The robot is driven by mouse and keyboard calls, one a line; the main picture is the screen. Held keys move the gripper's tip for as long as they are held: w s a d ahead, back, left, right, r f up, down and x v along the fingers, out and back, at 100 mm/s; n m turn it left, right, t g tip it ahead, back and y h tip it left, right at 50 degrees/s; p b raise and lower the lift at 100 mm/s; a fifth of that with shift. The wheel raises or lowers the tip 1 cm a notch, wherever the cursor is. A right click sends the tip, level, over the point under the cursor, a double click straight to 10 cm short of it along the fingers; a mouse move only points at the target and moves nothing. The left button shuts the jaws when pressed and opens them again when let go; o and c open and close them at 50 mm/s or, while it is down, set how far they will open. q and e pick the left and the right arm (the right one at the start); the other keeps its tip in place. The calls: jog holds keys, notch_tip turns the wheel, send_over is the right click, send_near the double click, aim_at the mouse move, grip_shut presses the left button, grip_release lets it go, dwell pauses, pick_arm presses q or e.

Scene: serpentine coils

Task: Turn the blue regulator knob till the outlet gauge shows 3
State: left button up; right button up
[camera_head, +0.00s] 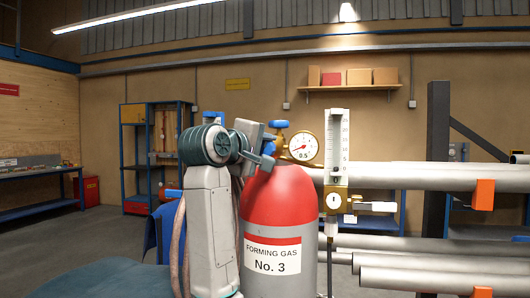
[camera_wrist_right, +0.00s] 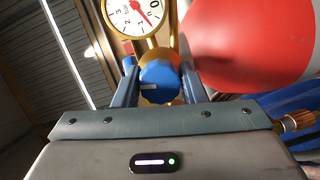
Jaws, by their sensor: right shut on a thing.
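The blue regulator knob (camera_wrist_right: 158,82) is in the right wrist view, between the two fingers of my right gripper (camera_wrist_right: 158,88), which is shut on it. A white mark shows on the knob. The outlet gauge (camera_wrist_right: 132,14) is just beyond it; its red needle points between 0 and 1. In the head view the same gauge (camera_head: 302,148) stands above the gas cylinder (camera_head: 262,204) and reads 0.5. My right gripper (camera_head: 266,150) is left of the gauge there, its fingers partly hidden. My left gripper is not in view.
A blue knob (camera_head: 279,124) tops the fittings beside the gauge. A flow meter (camera_head: 337,150) stands right of the gauge, close to it. Grey pipes (camera_head: 440,178) run across the right side. A blue shelf unit (camera_head: 157,150) stands behind my arm.

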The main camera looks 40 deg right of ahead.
jog(key=shift+f, duration=0.1)
jog(key=shift+m, duration=0.3)
jog(key=shift+m+y+b, duration=0.3)
jog(key=shift+m+y, duration=0.3)
jog(key=shift+m, duration=0.5)
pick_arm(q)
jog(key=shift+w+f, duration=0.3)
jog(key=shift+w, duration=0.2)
pick_arm(e)
jog(key=shift+m, duration=0.5)
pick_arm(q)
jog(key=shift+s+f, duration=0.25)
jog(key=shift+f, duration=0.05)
pick_arm(e)
jog(key=shift+m+y, duration=0.6)
jog(key=shift+m, duration=0.4)
